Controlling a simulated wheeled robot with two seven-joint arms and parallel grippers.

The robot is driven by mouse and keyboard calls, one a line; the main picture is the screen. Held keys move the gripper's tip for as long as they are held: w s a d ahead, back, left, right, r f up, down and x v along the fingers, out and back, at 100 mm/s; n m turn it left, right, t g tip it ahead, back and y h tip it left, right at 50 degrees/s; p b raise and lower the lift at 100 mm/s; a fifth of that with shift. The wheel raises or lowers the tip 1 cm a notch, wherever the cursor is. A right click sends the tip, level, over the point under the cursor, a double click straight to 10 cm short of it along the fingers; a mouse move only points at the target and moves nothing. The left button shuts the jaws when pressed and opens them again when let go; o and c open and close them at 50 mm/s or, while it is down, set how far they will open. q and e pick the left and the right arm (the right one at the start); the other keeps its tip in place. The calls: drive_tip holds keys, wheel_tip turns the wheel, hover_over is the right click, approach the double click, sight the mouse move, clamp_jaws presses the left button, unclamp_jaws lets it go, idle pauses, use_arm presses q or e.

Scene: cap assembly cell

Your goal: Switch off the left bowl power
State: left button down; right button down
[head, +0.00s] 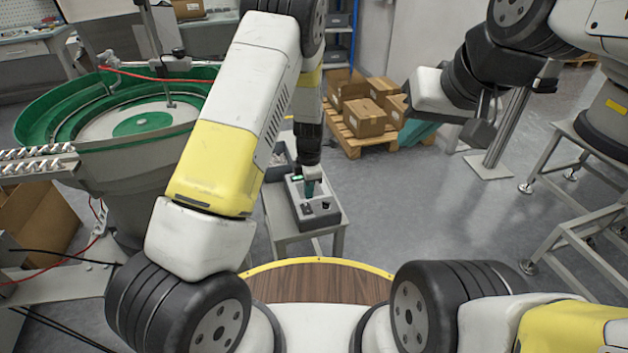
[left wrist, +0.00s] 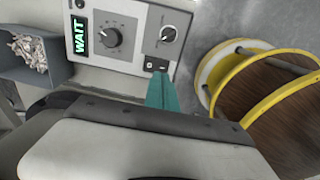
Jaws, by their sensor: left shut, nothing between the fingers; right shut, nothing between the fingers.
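The control box (head: 322,214) stands on a small grey table between my arms. In the left wrist view its grey panel (left wrist: 130,43) carries a green display (left wrist: 80,34) reading WAIT, a large black dial (left wrist: 114,36), a smaller rotary knob (left wrist: 168,34) and a small black rocker switch (left wrist: 155,65). My left gripper (head: 309,188) is over the box, with its teal fingers (left wrist: 160,88) shut and their tips right at the rocker switch. I cannot tell whether they touch it. The rocker's position is unclear. My right gripper (head: 418,132) is shut and empty, away at the right.
A green bowl feeder (head: 100,122) stands at the left, partly behind my left arm. A grey bin (left wrist: 32,52) of small metal parts sits beside the panel. A round wooden surface with a yellow rim (head: 320,262) is in front. Boxes on a pallet (head: 362,148) stand behind; open floor lies right.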

use_arm(q)
wheel_tip(320, 180, up, 8)
drive_tip(key=shift+s, duration=0.2)
drive_tip(key=shift+f, duration=0.15)
